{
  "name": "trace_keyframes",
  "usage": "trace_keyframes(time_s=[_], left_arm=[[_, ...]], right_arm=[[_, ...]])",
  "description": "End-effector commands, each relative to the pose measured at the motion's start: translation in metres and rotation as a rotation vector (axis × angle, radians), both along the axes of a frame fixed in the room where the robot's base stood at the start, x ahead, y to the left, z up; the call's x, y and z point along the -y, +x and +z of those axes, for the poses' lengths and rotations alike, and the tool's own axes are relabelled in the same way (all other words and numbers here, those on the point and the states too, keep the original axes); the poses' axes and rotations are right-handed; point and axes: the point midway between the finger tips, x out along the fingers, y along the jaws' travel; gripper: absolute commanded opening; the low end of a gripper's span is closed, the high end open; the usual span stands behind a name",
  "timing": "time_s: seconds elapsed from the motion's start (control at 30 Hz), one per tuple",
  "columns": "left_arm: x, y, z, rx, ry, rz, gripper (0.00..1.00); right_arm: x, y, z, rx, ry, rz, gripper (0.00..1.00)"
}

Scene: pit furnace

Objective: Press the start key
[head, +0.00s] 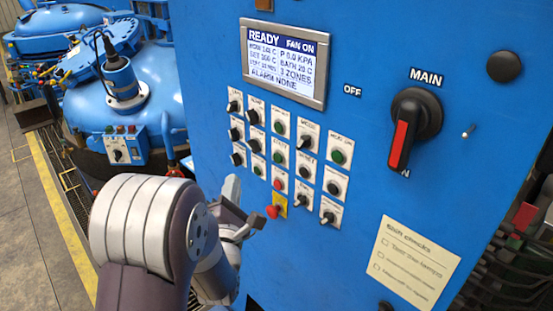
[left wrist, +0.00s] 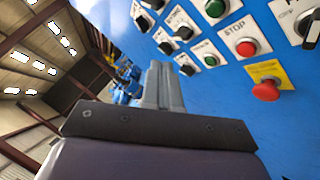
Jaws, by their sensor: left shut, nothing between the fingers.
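The start key's label is too small to read. Several green buttons sit on the blue panel: one (head: 258,170) left of the red stop button (head: 278,184), one (head: 278,156) above it. In the left wrist view, a green button (left wrist: 210,60) is left of the button labelled STOP (left wrist: 245,47), and another green button (left wrist: 215,8) is above it. My left gripper (head: 232,187) is at the lower left of the button rows, apart from those green buttons. Its grey fingers (left wrist: 160,75) are together and empty. My right gripper is not in view.
A red mushroom button (head: 272,211) on a yellow plate sits close right of my left gripper. Selector knobs (head: 304,142) fill other spots. A display (head: 283,62) reads READY. A large red-and-black main switch (head: 403,135) and a paper note (head: 413,262) are right.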

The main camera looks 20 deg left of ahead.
Motion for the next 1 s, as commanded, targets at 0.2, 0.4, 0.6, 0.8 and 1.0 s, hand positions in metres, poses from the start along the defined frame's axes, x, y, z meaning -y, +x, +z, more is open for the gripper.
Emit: trace_keyframes(time_s=[0.2,0.4,0.6,0.8,1.0], left_arm=[[0.003,0.009,0.001,-0.002,0.000,-0.001,0.00],[0.015,0.035,0.001,-0.002,0.001,-0.003,0.00],[0.026,0.061,-0.003,-0.001,0.001,-0.002,0.00],[0.032,0.077,-0.002,-0.001,0.002,-0.001,0.00],[0.034,0.082,0.000,-0.002,0.001,0.001,0.00]], right_arm=[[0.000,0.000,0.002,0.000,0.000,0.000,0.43],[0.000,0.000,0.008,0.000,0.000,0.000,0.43],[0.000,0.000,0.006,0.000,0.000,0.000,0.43],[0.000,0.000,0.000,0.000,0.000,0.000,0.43],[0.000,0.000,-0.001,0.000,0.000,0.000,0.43]])
